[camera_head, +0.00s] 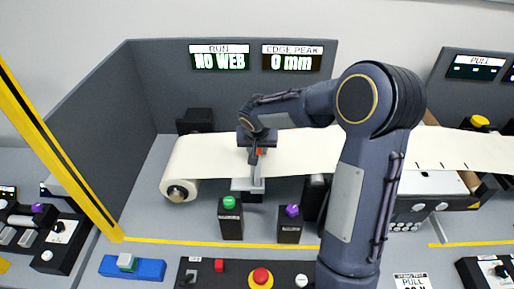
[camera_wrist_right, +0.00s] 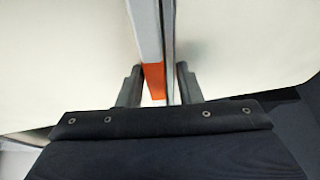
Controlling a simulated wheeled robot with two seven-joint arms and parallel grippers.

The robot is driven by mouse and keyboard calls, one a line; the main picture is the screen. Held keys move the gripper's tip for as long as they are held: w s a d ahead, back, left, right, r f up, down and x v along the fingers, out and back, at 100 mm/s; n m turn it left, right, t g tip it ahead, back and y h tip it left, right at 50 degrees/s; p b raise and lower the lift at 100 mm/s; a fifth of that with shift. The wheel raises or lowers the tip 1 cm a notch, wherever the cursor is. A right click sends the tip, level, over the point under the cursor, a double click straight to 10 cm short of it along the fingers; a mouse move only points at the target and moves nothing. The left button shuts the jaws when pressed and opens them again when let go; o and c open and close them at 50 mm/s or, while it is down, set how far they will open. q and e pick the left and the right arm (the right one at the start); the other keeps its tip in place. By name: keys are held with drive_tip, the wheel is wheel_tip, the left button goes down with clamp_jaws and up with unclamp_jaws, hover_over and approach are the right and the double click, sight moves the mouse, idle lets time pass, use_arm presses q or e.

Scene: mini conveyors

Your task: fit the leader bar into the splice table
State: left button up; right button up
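The leader bar (camera_wrist_right: 152,78) shows in the right wrist view as a narrow pale strip with an orange patch, with a grey edge alongside. My right gripper (camera_wrist_right: 160,84) has one finger on each side of it; whether both fingers press on it is unclear. In the head view my right gripper (camera_head: 255,157) points down over the cream web, with a bit of orange beside it. The splice table (camera_head: 247,184) shows as a grey plate under the web's front edge, mostly hidden by web and gripper. My left gripper is not in view.
The cream web (camera_head: 210,155) runs from a roll (camera_head: 178,188) at the left to the right, behind my arm. Green (camera_head: 230,217) and purple (camera_head: 291,222) button posts stand in front. A red button (camera_head: 261,277) is nearer. The display (camera_head: 218,57) reads NO WEB.

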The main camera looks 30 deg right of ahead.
sight(259, 153)
drive_tip(key=shift+s+d+f, duration=0.25)
drive_tip(key=shift+d+r+p, duration=0.1)
drive_tip(key=shift+r+p, duration=0.4)
drive_tip(key=shift+p, duration=0.05)
drive_tip(key=p+v, duration=0.2)
drive_tip(key=v, duration=0.3)
drive_tip(key=shift+w+r, duration=0.1)
drive_tip(key=shift+r, duration=0.1)
drive_tip(key=s+a+r+n+y, duration=0.1)
drive_tip(key=s+a+r, duration=0.1)
drive_tip(key=s+r, duration=0.35)
drive_tip(key=s+a+r+y, duration=0.1)
drive_tip(key=s+r+y, duration=0.1)
drive_tip(key=s, duration=0.7)
drive_tip(key=s+a+n+y, duration=0.1)
drive_tip(key=s+a, duration=0.2)
drive_tip(key=s, duration=0.3)
drive_tip(key=s+a+f+n+t+y, duration=0.1)
drive_tip(key=s+a+n+y, duration=0.1)
drive_tip(key=s+a, duration=0.2)
drive_tip(key=shift+s+a+f+n+t, duration=0.2)
drive_tip(key=shift+s+a+n+t, duration=0.1)
drive_tip(key=shift+s, duration=0.8)
